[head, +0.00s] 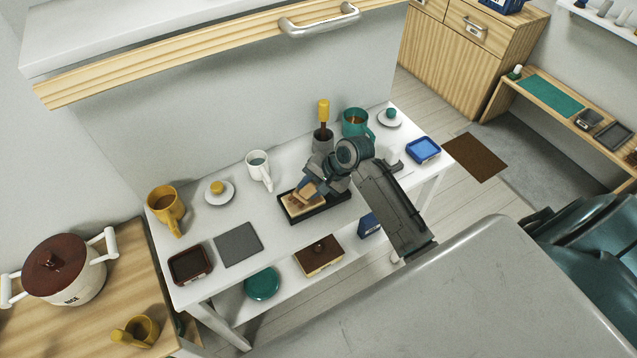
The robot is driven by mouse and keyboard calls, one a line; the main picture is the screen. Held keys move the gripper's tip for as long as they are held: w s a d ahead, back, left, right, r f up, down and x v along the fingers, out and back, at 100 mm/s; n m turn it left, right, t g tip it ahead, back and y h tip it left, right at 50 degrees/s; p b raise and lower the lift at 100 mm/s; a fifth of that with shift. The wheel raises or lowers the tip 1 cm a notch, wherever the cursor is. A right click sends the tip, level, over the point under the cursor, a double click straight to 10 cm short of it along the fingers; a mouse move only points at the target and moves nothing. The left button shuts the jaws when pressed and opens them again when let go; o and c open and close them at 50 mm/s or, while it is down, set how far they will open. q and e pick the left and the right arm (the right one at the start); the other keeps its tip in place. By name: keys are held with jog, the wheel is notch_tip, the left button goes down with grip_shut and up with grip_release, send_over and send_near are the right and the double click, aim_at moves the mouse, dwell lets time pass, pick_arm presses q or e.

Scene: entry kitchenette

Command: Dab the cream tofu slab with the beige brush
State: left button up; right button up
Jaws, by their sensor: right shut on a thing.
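The cream tofu slab (293,207) lies in a dark tray (322,213) on the white table, with brownish patches on its top. My right gripper (309,184) reaches in from the right, directly over the tray. It is shut on the beige brush (306,192), of which only a small tan part shows below the fingers. The brush's lower end is at or just above the slab; I cannot tell whether they touch. The gripper hides the back of the tray and part of the slab. My left gripper is not in view.
A white mug (258,167) and a dark cup holding a yellow-handled tool (323,112) stand behind the tray. A teal mug (356,121) and blue dish (423,150) are to the right. A grey mat (239,244) and dark red dish (190,264) lie left.

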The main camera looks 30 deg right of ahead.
aim_at(296, 192)
jog(key=shift+a, duration=1.85)
jog(key=shift+w, duration=0.65)
jog(key=shift+d, duration=5.5)
jog(key=shift+a+r, duration=0.1)
jog(key=shift+a, duration=5.5)
jog(key=shift+d, duration=0.1)
